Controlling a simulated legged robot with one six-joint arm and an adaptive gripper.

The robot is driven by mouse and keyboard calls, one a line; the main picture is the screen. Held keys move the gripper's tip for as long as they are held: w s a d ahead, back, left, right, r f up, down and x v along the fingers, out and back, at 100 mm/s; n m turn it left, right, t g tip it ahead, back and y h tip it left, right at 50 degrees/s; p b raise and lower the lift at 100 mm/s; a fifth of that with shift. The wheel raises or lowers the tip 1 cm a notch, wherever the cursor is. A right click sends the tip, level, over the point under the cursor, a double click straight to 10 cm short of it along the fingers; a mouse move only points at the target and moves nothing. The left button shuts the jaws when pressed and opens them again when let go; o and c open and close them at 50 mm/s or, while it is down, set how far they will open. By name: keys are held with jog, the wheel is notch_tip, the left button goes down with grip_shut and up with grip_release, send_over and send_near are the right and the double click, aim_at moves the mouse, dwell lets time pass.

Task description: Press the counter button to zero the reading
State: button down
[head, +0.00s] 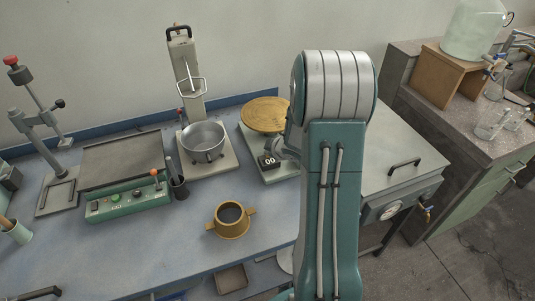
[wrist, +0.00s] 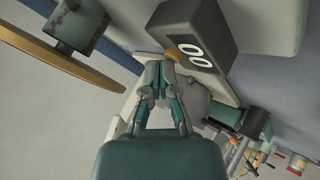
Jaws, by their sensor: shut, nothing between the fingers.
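The counter (head: 268,160) is a small dark box at the front of the device with the round brass plate (head: 266,114). In the wrist view the counter (wrist: 205,28) fills the top middle and its white display reads 00. A yellowish round button (wrist: 172,55) shows on its face beside the digits, partly hidden by my fingertips. My gripper (wrist: 160,68) is shut and empty, with its tips at or very close to the button; I cannot tell if they touch. In the head view my gripper (head: 282,148) is beside the counter, mostly hidden by my arm.
A metal pan on a stand (head: 203,142) is left of the plate device. A brass cup with handles (head: 231,219) stands in front. A green control box (head: 128,197) and a grey flat plate (head: 121,159) lie farther left.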

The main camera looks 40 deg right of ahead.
jog(key=shift+r, duration=0.85)
jog(key=shift+r, duration=2.55)
